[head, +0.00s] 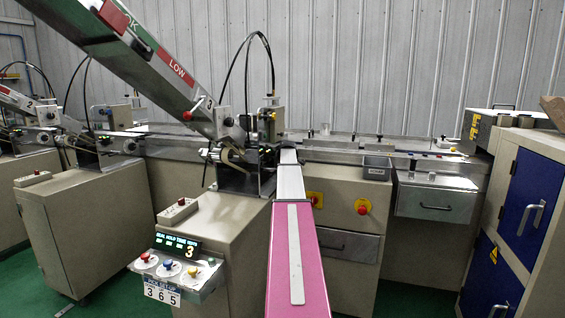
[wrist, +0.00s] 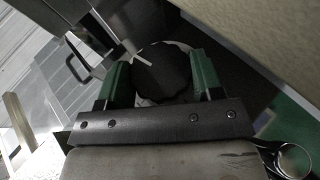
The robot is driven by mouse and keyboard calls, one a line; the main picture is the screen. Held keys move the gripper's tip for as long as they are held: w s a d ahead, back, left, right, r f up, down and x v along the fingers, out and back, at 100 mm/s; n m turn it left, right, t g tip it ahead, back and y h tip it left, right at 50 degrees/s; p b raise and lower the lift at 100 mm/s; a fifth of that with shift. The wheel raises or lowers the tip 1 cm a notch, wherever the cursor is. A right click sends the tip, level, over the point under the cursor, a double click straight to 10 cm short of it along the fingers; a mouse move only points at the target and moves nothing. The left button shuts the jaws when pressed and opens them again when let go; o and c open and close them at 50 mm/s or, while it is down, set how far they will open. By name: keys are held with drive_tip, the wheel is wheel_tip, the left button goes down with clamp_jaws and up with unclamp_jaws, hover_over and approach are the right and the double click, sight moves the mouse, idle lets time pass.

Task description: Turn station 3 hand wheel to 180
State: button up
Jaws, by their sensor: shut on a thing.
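The black hand wheel (wrist: 162,78) fills the middle of the wrist view. It has a scalloped rim and a white pointer line near its upper left. Part of a pale plate shows around its edge. My gripper (wrist: 159,70) has green fingers, one on each side of the wheel, and is shut on it. No scale figures can be read. In the head view, station 3 (head: 238,220) carries a "3" on its sloping magazine (head: 160,75) and on its display (head: 178,247). My pink arm reaches to its right side, and the wheel and fingers cannot be made out there.
A drawer (head: 435,203) and a blue-doored cabinet (head: 528,195) stand to the right. Station 2 (head: 75,215) is to the left. Green floor shows between the machines.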

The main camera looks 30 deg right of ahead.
drive_tip(key=shift+h, duration=0.3)
drive_tip(key=o, duration=0.9)
drive_tip(key=shift+o, duration=0.2)
drive_tip(key=shift+s, duration=0.1)
drive_tip(key=v, duration=1)
drive_tip(key=shift+s, duration=0.35)
drive_tip(key=shift+a, duration=0.1)
